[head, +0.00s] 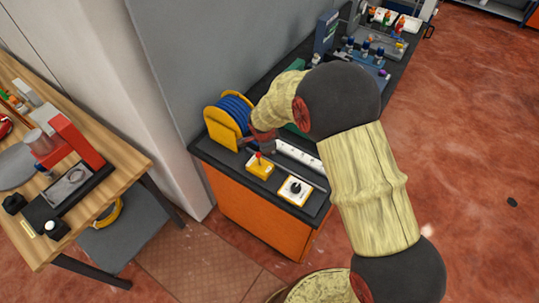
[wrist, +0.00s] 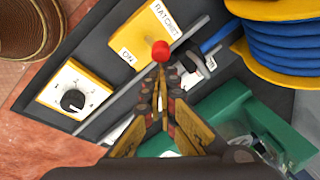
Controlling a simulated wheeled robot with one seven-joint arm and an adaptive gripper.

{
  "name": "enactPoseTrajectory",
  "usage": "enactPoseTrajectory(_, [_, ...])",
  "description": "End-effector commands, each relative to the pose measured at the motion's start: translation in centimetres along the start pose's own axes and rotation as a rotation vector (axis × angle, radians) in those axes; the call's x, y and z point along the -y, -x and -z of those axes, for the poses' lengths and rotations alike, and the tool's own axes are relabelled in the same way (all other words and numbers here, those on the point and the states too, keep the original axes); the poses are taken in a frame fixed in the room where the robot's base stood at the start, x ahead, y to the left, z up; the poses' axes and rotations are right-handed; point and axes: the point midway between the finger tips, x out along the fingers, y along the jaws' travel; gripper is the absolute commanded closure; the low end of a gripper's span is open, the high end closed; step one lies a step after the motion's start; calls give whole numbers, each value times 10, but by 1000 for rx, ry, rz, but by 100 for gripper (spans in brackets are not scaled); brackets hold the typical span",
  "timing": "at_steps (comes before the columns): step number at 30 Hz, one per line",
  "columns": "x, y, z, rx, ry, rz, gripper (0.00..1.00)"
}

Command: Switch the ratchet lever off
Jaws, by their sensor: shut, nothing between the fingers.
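The ratchet lever has a round red knob (head: 258,155) and stands on a yellow box (head: 262,172) on the dark bench top. In the wrist view the red knob (wrist: 160,50) shows just beyond my fingertips, and the yellow plate (wrist: 138,36) carries the labels RATCHET and ON. I cannot tell which setting the lever is in. My gripper (wrist: 161,72) is shut and empty, its tips close to the knob; whether they touch it I cannot tell. In the head view my gripper (head: 267,148) is partly hidden by my arm, just behind the lever.
A yellow-framed blue spool (head: 232,115) stands behind the lever, and its blue strand shows in the wrist view. A yellow-edged dial box (head: 295,190) sits nearer the bench's front corner. A grey wall (head: 215,50) rises behind. Green parts (wrist: 225,105) lie beside my gripper.

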Motion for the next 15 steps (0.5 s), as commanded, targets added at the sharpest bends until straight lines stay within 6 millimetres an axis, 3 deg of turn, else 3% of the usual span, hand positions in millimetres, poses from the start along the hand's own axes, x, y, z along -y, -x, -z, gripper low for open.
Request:
enactPoseTrajectory(8, [14,-4,-11,-102,52,-143,100])
enactPoseTrajectory(15, [13,0,-9,-100,49,-142,100])
